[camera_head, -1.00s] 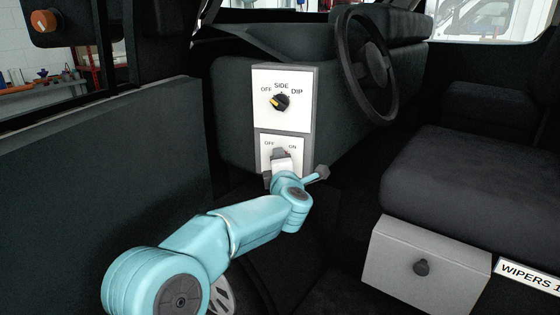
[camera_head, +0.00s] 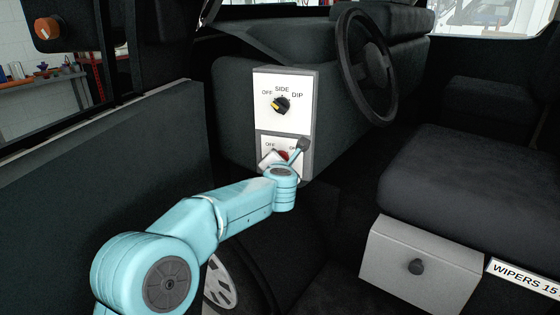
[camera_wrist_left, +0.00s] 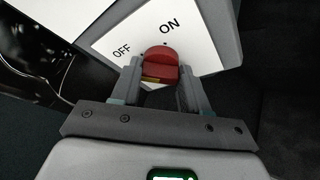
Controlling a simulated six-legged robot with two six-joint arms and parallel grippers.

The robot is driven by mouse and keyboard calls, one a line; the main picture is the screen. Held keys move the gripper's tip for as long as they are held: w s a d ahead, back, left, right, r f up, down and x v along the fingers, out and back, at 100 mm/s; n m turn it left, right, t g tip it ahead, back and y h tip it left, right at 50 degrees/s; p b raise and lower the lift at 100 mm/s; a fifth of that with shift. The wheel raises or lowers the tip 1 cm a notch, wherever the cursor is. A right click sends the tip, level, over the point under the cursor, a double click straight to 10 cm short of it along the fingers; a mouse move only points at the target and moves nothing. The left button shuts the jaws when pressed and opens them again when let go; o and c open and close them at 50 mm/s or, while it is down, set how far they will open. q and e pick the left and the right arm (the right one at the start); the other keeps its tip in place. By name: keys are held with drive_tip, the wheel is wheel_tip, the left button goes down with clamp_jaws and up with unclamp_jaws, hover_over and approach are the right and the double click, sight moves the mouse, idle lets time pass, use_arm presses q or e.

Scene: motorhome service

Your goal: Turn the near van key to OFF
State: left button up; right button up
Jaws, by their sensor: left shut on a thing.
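The near van key is a red knob (camera_wrist_left: 161,63) on the lower white panel (camera_wrist_left: 190,45), between the labels OFF and ON. My left gripper (camera_wrist_left: 161,74) is shut on it, one finger on each side, in the left wrist view. A small yellow mark shows on the knob's near side, but I cannot tell which label the knob points at. My right gripper is not in view.
Above on the same column is a black dial with a yellow pointer (camera_head: 281,104), marked OFF, SIDE and DIP. The steering wheel (camera_head: 366,65) is at the upper right. A seat (camera_head: 480,190) and a grey drawer box (camera_head: 420,268) are at the right. A dark door panel (camera_head: 100,170) stands at the left.

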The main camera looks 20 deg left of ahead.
use_arm(q)
drive_tip(key=shift+a+r, duration=0.1)
idle(0.4)
drive_tip(key=o, duration=1.1)
drive_tip(key=shift+c, duration=0.2)
